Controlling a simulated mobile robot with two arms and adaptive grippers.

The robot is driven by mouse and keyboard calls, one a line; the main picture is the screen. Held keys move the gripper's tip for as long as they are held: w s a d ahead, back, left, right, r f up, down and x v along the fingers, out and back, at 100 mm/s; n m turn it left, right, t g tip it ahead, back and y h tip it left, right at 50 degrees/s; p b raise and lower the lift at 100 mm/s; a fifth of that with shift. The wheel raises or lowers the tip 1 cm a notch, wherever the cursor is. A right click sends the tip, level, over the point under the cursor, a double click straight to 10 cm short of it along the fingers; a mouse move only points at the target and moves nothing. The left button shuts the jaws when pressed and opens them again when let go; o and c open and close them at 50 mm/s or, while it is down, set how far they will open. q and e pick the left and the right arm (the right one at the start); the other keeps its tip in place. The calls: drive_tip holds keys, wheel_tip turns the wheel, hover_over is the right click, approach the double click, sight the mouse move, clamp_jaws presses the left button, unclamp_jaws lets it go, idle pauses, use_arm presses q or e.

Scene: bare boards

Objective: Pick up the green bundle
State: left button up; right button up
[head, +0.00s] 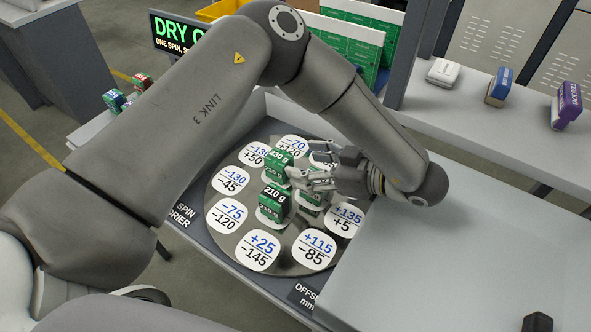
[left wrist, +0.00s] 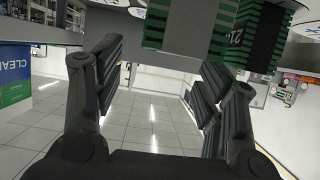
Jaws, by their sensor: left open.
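Several green bundles stand on the round plate (head: 243,190) with its white number labels. One marked 210 g (head: 273,201) is at the front, one marked 230 g (head: 278,168) is behind it, and another (head: 309,200) is partly hidden by my gripper. My left gripper (head: 292,180) reaches in from the right, its fingers close beside the bundles. In the left wrist view its fingers (left wrist: 160,68) are apart with open space between them. Two green bundles (left wrist: 178,25) (left wrist: 252,38) show at the top of that view. My right gripper is not in view.
A grey box top (head: 470,255) lies right of the plate. Small blue (head: 499,86), purple (head: 566,105) and white (head: 443,72) items sit on the back shelf. Small red and green blocks (head: 128,92) are at the left. Upright green boards (head: 345,45) stand behind.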

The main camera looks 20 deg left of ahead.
sight(278, 157)
use_arm(q)
drive_tip(key=shift+a+f, duration=0.25)
drive_tip(key=shift+a, duration=0.15)
drive_tip(key=x, duration=0.2)
drive_tip(key=b+x, duration=0.1)
drive_tip(key=x, duration=0.2)
drive_tip(key=shift+w+a+r+b, duration=0.15)
drive_tip(key=shift+a+b, duration=0.25)
drive_tip(key=shift+w+a, duration=0.1)
drive_tip(key=shift+a, duration=0.35)
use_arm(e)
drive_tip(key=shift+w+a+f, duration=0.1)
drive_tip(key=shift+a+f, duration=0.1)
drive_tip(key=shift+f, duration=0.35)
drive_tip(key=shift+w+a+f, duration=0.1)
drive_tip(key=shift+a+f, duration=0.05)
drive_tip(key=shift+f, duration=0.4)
use_arm(q)
drive_tip(key=c, duration=1.3)
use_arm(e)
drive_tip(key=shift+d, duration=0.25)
use_arm(q)
drive_tip(key=shift+o, duration=0.2)
